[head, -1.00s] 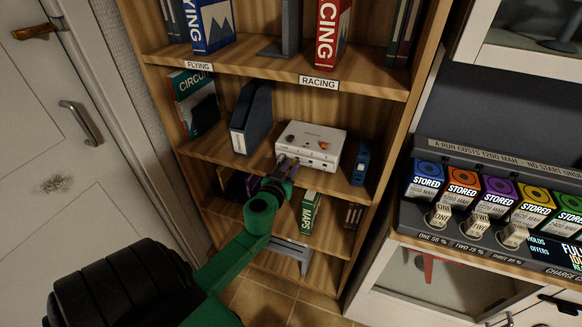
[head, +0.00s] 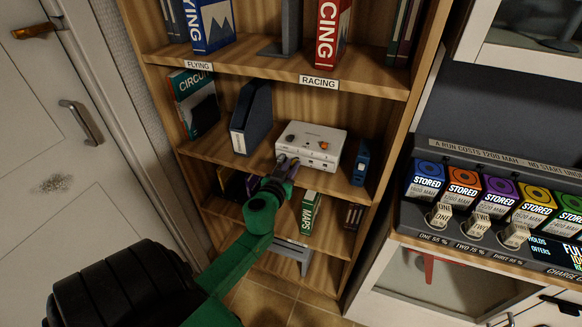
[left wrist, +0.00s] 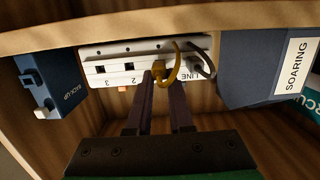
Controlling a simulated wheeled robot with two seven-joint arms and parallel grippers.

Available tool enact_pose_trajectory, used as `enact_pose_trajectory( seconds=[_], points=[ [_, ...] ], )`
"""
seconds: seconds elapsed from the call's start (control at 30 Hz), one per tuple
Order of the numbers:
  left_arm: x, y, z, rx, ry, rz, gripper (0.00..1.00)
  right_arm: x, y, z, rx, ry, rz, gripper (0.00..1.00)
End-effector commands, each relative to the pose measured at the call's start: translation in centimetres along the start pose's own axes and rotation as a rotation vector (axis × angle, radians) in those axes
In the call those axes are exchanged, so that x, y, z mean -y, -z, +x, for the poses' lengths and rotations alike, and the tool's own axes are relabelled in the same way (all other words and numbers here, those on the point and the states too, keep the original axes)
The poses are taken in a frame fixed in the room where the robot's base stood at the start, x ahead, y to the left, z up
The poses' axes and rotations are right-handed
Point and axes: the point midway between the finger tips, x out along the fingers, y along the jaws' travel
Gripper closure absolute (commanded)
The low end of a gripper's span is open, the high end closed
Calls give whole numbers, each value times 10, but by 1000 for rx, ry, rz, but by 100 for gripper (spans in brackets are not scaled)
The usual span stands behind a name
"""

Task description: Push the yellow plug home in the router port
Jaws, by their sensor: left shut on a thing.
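The white router (head: 318,139) stands on the middle shelf, and its port face (left wrist: 112,69) fills the upper middle of the left wrist view. The yellow plug (left wrist: 159,71) is at the port between port 2 and LINE, and its yellow cable loops upward. My left gripper (left wrist: 161,78) is shut on the yellow plug, with its two dark fingers on either side. In the head view the left gripper (head: 287,164) is at the router's front left. How deep the plug sits is hidden by the fingers and cable. My right gripper is not in view.
A grey cable plug (left wrist: 195,66) is in the LINE port beside the yellow one. A blue back-up box (head: 361,163) and a dark-blue file holder (head: 252,118) flank the router. The shelf board (left wrist: 250,16) runs close along the router in the wrist view.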

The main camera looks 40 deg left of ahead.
Motion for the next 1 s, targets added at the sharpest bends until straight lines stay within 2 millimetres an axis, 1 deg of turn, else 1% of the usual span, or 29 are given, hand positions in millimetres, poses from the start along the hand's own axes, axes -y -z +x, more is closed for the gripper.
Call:
enact_pose_trajectory(
  seconds=[0.67,1.0],
  points=[
    [0,1,10,0,-1,-1,100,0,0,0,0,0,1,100],
    [0,1,9,1,-1,-1,100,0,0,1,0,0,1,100]
  ],
)
